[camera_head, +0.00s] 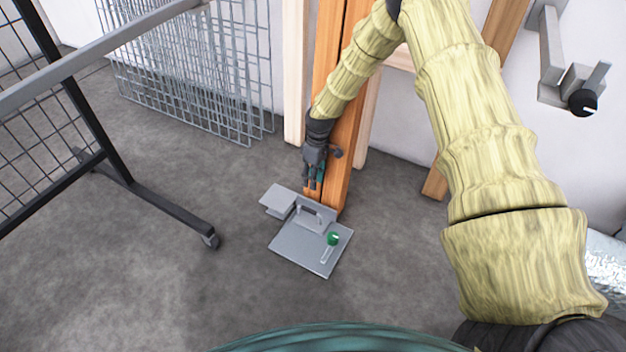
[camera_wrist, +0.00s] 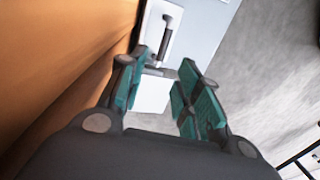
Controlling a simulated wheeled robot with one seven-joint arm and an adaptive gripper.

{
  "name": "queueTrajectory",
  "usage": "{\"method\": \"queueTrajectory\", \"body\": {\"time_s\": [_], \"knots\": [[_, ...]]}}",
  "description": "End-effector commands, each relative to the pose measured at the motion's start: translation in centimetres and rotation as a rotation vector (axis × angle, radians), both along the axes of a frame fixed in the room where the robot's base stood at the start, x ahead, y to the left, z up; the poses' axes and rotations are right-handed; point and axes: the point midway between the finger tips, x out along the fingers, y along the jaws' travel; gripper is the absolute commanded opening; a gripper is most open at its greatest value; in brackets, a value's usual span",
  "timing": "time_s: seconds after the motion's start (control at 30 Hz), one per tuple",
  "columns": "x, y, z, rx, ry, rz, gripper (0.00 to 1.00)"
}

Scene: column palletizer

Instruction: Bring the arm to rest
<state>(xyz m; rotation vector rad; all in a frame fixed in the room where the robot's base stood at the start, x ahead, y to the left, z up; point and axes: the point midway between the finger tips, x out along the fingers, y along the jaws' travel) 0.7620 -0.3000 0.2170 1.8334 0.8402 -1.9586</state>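My arm, in a pale yellow sleeve, reaches from the right down to the middle of the head view. My gripper (camera_head: 314,182) hangs fingers down beside an orange-brown wooden post, above a grey metal plate fixture (camera_head: 297,252) low in the scene. In the wrist view my gripper (camera_wrist: 165,85) has its two teal-padded fingers apart, with nothing between them. The fixture's handle (camera_wrist: 158,38) shows beyond the fingertips; the gripper appears apart from it.
The wooden post (camera_head: 328,70) stands very close to my gripper. Wire mesh panels (camera_head: 190,75) lean on the wall at back left. A black-framed mesh rack (camera_head: 150,200) stands at left. A wall-mounted grey bracket with a black knob (camera_head: 583,102) is at upper right. Grey floor is clear at lower left.

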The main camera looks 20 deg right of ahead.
Motion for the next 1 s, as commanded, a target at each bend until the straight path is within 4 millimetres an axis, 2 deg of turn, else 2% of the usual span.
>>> {"method": "queueTrajectory", "body": {"time_s": [0.33,0.47,0.57,0.67,0.8,1.0], "knots": [[-0.2,0.2,-0.2,0.000,0.000,-0.002,0.34],[-1.9,1.3,-1.3,0.001,0.004,-0.023,0.34],[-4.9,3.1,-3.1,0.002,0.007,-0.066,0.34],[-9.3,5.0,-5.2,0.000,0.011,-0.131,0.34],[-16.2,7.3,-7.5,-0.012,0.011,-0.237,0.34],[-26.9,9.0,-8.6,-0.051,0.010,-0.400,0.34]]}}
